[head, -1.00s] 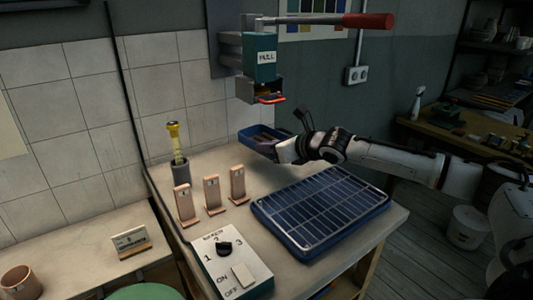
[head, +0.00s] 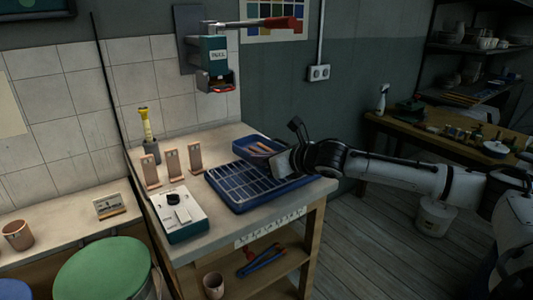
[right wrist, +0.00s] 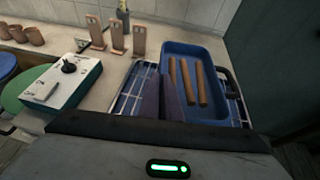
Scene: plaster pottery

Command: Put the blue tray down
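The small blue tray (head: 240,143) shows at the far side of the wire-topped blue rack in the head view. In the right wrist view the tray (right wrist: 213,112) is level, with brown sticks (right wrist: 187,85) lying in it. My right gripper (head: 280,160) is at the tray's near right end in the head view. Its dark fingers (right wrist: 165,100) appear shut on the tray's wall. The rack (head: 240,190) shows on both sides of the tray in the right wrist view; I cannot tell whether they touch. My left gripper is not in view.
Several upright pinkish pieces (head: 172,162) stand left of the rack. A control box (head: 182,214) with a knob is at the table's front left. A wall-mounted lever press (head: 212,65) hangs above the table's back. A yellow-topped tool (head: 144,124) stands in a grey pot.

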